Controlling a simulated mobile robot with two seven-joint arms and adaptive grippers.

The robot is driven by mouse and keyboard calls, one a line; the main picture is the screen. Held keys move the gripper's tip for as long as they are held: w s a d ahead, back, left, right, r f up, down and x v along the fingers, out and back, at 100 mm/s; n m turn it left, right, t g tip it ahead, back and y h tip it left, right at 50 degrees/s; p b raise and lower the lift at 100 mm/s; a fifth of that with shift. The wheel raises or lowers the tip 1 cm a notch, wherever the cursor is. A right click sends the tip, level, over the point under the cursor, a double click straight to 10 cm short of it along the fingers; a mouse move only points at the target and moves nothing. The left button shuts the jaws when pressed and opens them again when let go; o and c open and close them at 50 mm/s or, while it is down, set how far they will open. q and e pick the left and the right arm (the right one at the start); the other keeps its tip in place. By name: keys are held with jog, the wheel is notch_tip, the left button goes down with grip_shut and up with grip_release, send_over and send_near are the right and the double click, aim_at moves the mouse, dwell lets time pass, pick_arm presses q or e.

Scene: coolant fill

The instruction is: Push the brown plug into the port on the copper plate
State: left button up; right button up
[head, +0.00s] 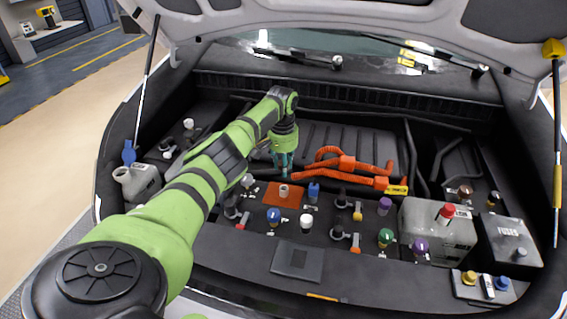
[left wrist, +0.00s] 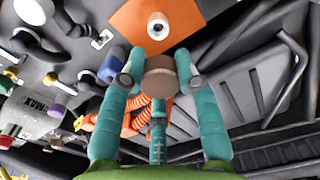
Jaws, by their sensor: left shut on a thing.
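My left gripper (head: 283,168) reaches in over the engine bay, fingers down, just behind the copper plate (head: 272,199). In the left wrist view its two teal fingers (left wrist: 159,76) are shut on the brown plug (left wrist: 160,76), a round, brown-capped piece. The copper plate (left wrist: 130,22) shows there as an orange-brown square, with the pale, ring-shaped port (left wrist: 157,26) and its dark hole in the middle. The plug is apart from the port in that picture. In the head view the port (head: 284,190) stands up from the plate, and I cannot make out the plug between the fingers. My right gripper is not in view.
A blue connector (head: 314,191) stands close to the plate's right edge. Orange cables (head: 345,163) run to the right of the gripper. Blue (head: 274,216) and white (head: 307,221) caps sit in front of the plate. The raised hood is overhead.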

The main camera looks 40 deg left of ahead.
pick_arm(q)
jog(key=shift+w+d, duration=0.1)
jog(key=shift+f+m+b, duration=0.35)
jog(key=shift+m+b, duration=0.05)
jog(key=shift+b, duration=0.25)
jog(key=shift+f+b, duration=1.85)
jog(key=shift+f, duration=0.75)
jog(key=shift+p, duration=0.35)
jog(key=shift+f+b, duration=1.2)
jog(key=shift+f, duration=0.05)
jog(key=o, duration=0.9)
jog(key=shift+c, duration=0.2)
